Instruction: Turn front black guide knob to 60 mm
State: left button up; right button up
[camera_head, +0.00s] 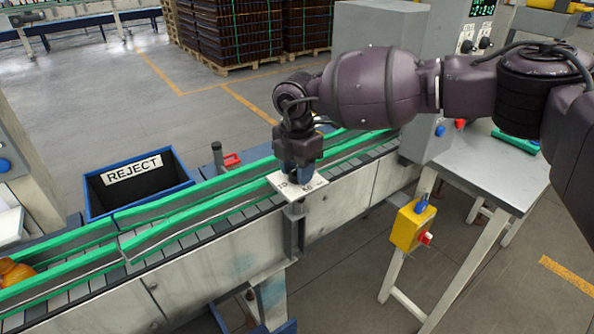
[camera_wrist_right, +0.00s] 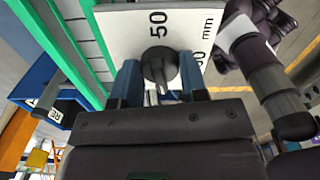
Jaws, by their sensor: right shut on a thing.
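My right gripper (camera_head: 300,174) reaches down onto the white scale plate (camera_head: 318,183) at the near rail of the conveyor. In the right wrist view its two blue fingers (camera_wrist_right: 160,80) sit on either side of the round black guide knob (camera_wrist_right: 157,62) and are shut on it. The knob's ridge runs downward in that view, toward the gripper's palm. The plate (camera_wrist_right: 118,28) reads "50" above the knob and "mm" to the right. Another number is partly covered by the right finger. In the head view the gripper hides the knob. My left gripper is not in view.
Green guide rails (camera_head: 170,235) run along the conveyor. An amber bottle (camera_head: 14,272) lies at its left end. A blue REJECT bin (camera_head: 135,183) stands behind. A red-handled clamp (camera_head: 231,160) is on the far side. A yellow switch box (camera_head: 411,226) hangs to the right.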

jog(key=n+b, duration=0.1)
jog(key=n, duration=0.2)
jog(key=shift+n, duration=0.3)
jog(key=n+b, duration=0.1)
jog(key=n, duration=0.3)
jog(key=shift+n, duration=0.3)
jog(key=n+b, duration=0.1)
jog(key=n, duration=0.2)
jog(key=shift+n, duration=0.3)
jog(key=n, duration=0.2)
jog(key=shift+n+b, duration=0.35)
jog(key=shift+n, duration=0.65)
jog(key=shift+r, duration=0.1)
jog(key=o, duration=0.9)
